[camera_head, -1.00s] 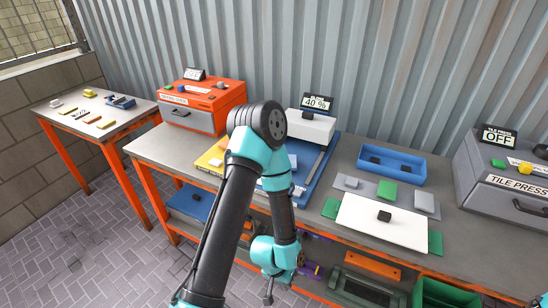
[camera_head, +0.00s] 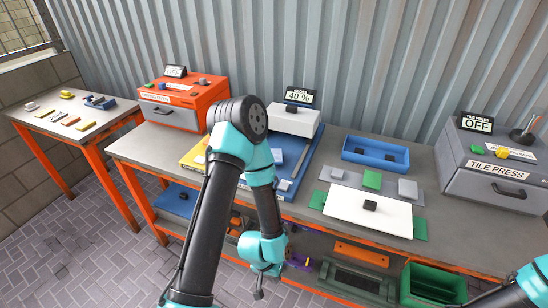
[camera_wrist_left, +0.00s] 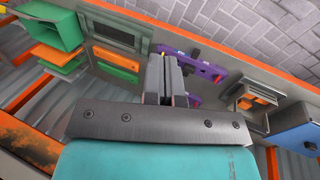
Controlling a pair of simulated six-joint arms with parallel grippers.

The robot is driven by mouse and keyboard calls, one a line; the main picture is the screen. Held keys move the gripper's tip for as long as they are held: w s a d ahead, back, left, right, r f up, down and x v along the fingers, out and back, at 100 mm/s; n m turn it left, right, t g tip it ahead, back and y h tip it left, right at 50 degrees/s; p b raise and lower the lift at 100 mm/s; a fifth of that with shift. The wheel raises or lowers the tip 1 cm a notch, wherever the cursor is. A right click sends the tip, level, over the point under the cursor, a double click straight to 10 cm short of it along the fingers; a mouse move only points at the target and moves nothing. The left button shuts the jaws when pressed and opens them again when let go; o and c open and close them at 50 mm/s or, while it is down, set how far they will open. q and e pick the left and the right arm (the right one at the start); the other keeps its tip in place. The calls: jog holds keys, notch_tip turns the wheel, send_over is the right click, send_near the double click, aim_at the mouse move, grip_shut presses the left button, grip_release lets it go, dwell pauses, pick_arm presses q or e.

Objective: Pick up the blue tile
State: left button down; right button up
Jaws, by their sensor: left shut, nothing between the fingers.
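I cannot pick out a blue tile for certain. A flat blue piece with a dark knob (camera_head: 178,203) lies on the lower shelf at left, and a blue box-like thing (camera_wrist_left: 300,130) shows at the right edge of the left wrist view. My left gripper (camera_head: 259,284) hangs in front of the bench, by the lower shelf, apart from these blue things. In the left wrist view its fingers (camera_wrist_left: 167,65) are together and empty. My right arm enters at the lower right, but its gripper is out of frame.
The bench holds an orange oven (camera_head: 205,95), a white-topped machine on a blue base (camera_head: 307,172), a blue tray (camera_head: 365,160), a white board (camera_head: 345,206) and a grey tile press (camera_head: 470,175). Below are a green bin (camera_head: 410,275) and an orange piece (camera_head: 361,255). A side table (camera_head: 30,120) stands at left.

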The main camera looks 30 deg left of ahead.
pick_arm(q)
jog(key=c, duration=1.8)
grip_release()
jog(key=o, duration=1.8)
jog(key=shift+w, duration=0.1)
